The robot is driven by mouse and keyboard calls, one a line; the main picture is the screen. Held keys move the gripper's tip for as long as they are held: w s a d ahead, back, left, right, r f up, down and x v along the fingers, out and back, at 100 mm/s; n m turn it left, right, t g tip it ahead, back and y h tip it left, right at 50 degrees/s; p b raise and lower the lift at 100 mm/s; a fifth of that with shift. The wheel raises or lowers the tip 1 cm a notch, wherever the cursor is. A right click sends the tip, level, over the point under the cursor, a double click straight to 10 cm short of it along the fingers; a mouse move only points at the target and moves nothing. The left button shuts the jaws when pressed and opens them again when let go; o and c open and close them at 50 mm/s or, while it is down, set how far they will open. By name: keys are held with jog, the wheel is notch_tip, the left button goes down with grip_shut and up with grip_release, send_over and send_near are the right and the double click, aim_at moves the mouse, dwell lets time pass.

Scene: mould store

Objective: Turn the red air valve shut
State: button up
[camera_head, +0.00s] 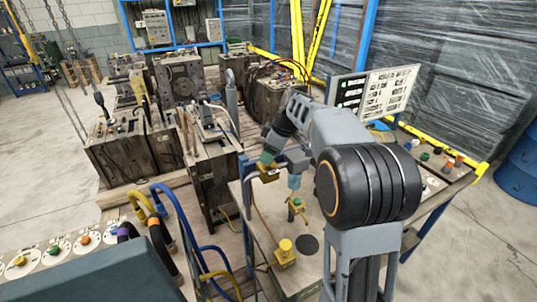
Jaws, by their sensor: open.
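I cannot make out a red air valve for certain; my arm covers part of the bench (262,225). On the bench stand a yellow knob on a yellow block (285,255) and a small green-topped brass fitting (296,204). My gripper (281,174) is open above the bench's far left part, at the end of my bent arm. A brass-coloured piece and a light blue piece show at its end; I cannot tell whether it touches anything.
Dark mould blocks (125,155) stand on pallets to the left. Blue and yellow hoses (185,220) curve beside the bench. A panel with coloured buttons (55,250) is at the front left; another (435,160) is at the right, with small red-orange knobs. A blue drum (518,175) stands far right.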

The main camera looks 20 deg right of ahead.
jog(key=shift+x, duration=0.75)
jog(key=shift+c, duration=0.3)
jog(key=c, duration=0.8)
jog(key=shift+c, duration=0.2)
